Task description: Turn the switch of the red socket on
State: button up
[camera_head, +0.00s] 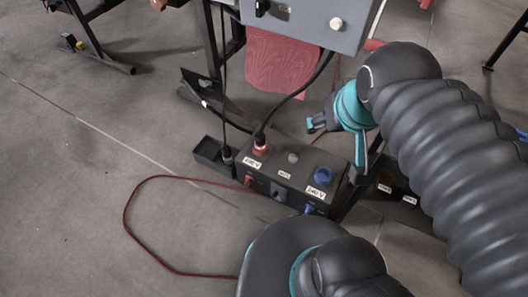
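A dark socket box (270,173) stands on the floor near the middle of the head view. The red socket (260,150) is on the left of its top, with a black cable running up from it. A small red part (249,180), likely its switch, is on the front face below; its on or off position is too small to tell. My gripper (337,151), teal and dark, is above and behind the right side of the box. Its two fingers look spread apart with nothing between them. It is apart from the red socket and the red part.
A blue socket (323,175) and a small blue part (309,209) are on the box's right. A grey cabinet (310,22) hangs above and behind. A red cable (124,215) loops over the floor at left. Open floor lies at the left.

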aim_at(249, 179)
jog(key=z, duration=0.35)
jog(key=k, duration=1.2)
jog(key=u, duration=1.5)
jog(key=i, duration=0.5)
